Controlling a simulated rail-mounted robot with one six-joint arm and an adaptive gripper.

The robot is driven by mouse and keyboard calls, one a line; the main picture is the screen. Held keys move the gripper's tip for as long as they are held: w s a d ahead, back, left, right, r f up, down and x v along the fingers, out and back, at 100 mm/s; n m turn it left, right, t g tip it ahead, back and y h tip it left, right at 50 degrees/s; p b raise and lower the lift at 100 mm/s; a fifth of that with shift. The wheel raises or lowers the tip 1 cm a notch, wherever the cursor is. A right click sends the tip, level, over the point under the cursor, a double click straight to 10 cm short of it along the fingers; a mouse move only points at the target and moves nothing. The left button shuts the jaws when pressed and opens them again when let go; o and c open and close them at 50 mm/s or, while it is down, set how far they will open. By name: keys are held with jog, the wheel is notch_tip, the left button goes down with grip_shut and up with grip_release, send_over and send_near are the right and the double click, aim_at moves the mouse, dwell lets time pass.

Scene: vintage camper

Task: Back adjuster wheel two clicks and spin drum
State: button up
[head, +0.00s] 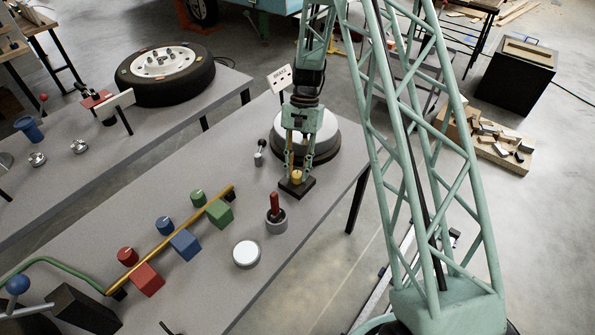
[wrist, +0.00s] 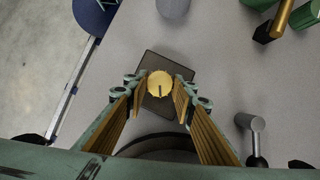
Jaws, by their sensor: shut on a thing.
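The adjuster wheel, a small yellow knurled knob with a dark mark (wrist: 160,84), stands on a dark square block (wrist: 152,62). In the head view the wheel (head: 297,177) is below my gripper's fingertips. My gripper (head: 297,167) points straight down. In the wrist view its two yellow-padded fingers (wrist: 160,97) close on the wheel from both sides. The drum, a broad pale disc with a dark rim (head: 321,133), sits just behind the gripper, partly hidden by it. Only its dark edge (wrist: 160,143) shows in the wrist view.
A small sign (head: 280,78) stands behind the drum. A short grey lever (head: 259,153) is left of my gripper. A red-handled stick (head: 275,207) and a white round button (head: 246,254) are in front. Coloured blocks and knobs line a yellow bar (head: 170,239) to the left.

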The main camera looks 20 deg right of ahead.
dwell(0.4)
jog(key=o, duration=0.8)
jog(key=shift+o, duration=0.2)
jog(key=shift+r, duration=0.1)
jog(key=v, duration=1.1)
jog(key=shift+r, duration=0.4)
jog(key=shift+w+d, duration=0.1)
jog(key=shift+r, duration=0.1)
